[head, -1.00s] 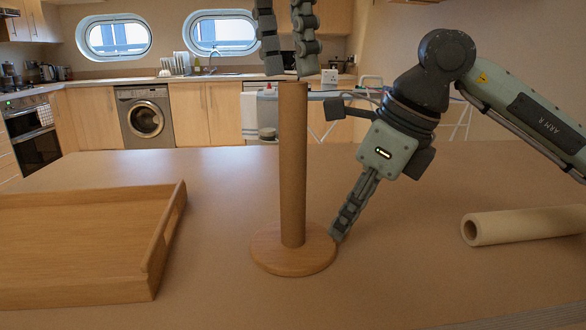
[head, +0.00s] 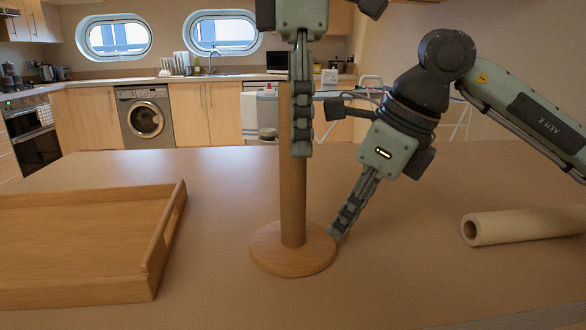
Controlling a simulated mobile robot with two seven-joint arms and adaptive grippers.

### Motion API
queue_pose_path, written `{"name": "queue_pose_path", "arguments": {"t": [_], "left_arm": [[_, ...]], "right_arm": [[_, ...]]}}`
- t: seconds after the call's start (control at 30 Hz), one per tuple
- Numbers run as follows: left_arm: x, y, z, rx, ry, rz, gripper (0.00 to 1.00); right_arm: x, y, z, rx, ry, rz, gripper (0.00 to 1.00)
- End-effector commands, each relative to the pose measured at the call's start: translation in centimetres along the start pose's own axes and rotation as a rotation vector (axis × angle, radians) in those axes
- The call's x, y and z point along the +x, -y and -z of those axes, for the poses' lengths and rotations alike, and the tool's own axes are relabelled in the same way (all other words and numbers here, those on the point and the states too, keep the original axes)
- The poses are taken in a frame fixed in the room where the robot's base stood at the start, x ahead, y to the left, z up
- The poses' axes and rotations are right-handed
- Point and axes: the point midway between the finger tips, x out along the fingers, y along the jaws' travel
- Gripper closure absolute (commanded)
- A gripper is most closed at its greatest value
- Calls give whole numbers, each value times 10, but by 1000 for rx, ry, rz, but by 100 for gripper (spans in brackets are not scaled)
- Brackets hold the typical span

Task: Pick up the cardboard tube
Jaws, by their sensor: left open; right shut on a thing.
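The brown cardboard tube (head: 292,200) stands upright on a round wooden base (head: 293,262) on the table. My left gripper (head: 301,150) points down from above at the tube's upper part; its near finger covers part of the tube's front. It is open, and its other finger is not clearly seen, perhaps behind the near one or the tube. My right gripper (head: 337,236) reaches down from the right and is shut on the right edge of the wooden base.
A wooden tray (head: 160,245) with raised sides lies at the left of the table. A pale hollow roll (head: 515,224) lies at the right. The table between the tray and the base is clear. Kitchen cabinets and a washing machine (head: 146,116) stand in the background.

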Motion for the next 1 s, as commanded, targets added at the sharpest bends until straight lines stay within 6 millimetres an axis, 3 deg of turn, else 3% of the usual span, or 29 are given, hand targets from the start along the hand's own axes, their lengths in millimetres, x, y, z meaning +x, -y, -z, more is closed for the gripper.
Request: {"name": "queue_pose_path", "arguments": {"t": [0.23, 0.57, 0.9, 1.0], "left_arm": [[35, 4, 8, -2, -2, 2, 45], [41, 4, 8, -3, 1, 1, 47], [41, 4, 8, -2, 0, 0, 89], [41, 4, 8, -2, 0, 0, 90]], "right_arm": [[0, 0, 0, 0, 1, 0, 100], [0, 0, 0, 0, 1, 0, 100], [0, 0, 0, 0, 1, 0, 100], [0, 0, 0, 0, 1, 0, 100]]}}
